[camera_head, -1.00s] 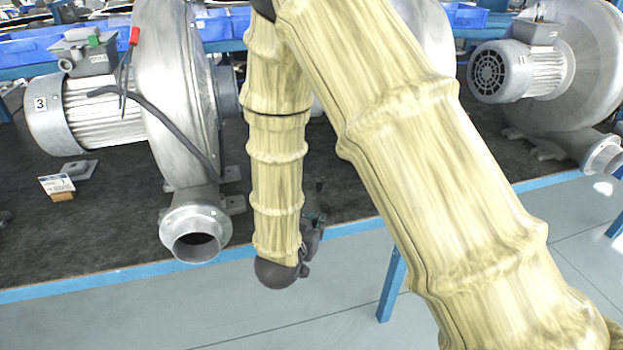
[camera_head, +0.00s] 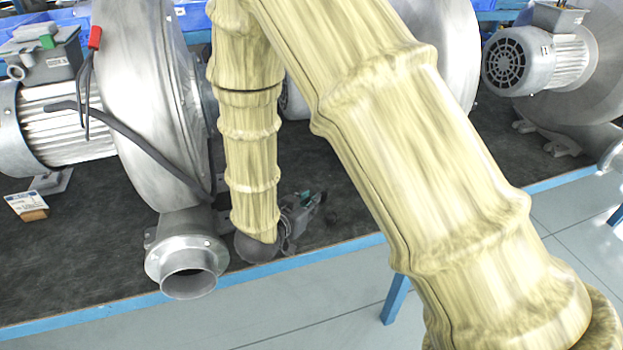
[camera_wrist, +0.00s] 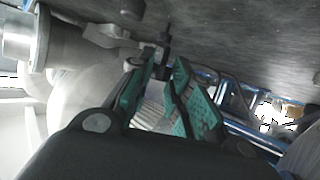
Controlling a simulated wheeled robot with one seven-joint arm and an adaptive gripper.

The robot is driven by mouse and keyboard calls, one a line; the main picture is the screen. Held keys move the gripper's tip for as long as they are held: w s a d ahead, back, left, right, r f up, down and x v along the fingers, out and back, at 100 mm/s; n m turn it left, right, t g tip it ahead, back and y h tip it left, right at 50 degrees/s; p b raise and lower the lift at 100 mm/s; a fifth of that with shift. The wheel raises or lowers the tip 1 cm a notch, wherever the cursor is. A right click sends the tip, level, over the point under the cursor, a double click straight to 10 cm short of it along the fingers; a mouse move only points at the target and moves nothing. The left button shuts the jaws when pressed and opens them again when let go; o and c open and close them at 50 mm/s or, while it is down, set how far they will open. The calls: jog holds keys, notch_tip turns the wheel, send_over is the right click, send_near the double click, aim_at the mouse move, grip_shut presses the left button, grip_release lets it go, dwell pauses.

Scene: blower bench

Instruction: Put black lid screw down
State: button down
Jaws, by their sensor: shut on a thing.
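The black lid screw (camera_wrist: 166,44) is a small dark piece between the green-padded fingertips of my gripper (camera_wrist: 158,64) in the wrist view. My gripper is shut on it, and the screw's end points to the dark bench mat (camera_wrist: 240,48). I cannot tell whether the screw touches the mat. In the head view my gripper (camera_head: 306,204) is over the front part of the bench, right of the near blower's outlet. The screw cannot be made out there, and my arm covers much of the middle.
The near blower (camera_head: 150,110) stands on the left, its round outlet (camera_head: 188,270) at the bench's blue front edge (camera_head: 90,313). A small card on a block (camera_head: 27,206) lies far left. Another blower (camera_head: 540,60) stands at right. Bare mat lies right of my gripper.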

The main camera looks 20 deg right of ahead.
jog(key=p, duration=0.2)
send_over(314, 190)
jog(key=shift+s+a+f, duration=0.25)
jog(key=shift+s+f, duration=0.05)
jog(key=shift+f, duration=0.3)
jog(key=shift+w+d, duration=0.25)
jog(key=shift+w, duration=0.05)
jog(key=shift+f+p, duration=0.3)
jog(key=shift+f, duration=1.5)
jog(key=shift+f, duration=0.4)
jog(key=c, duration=1.6)
grip_release()
jog(key=shift+r, duration=0.1)
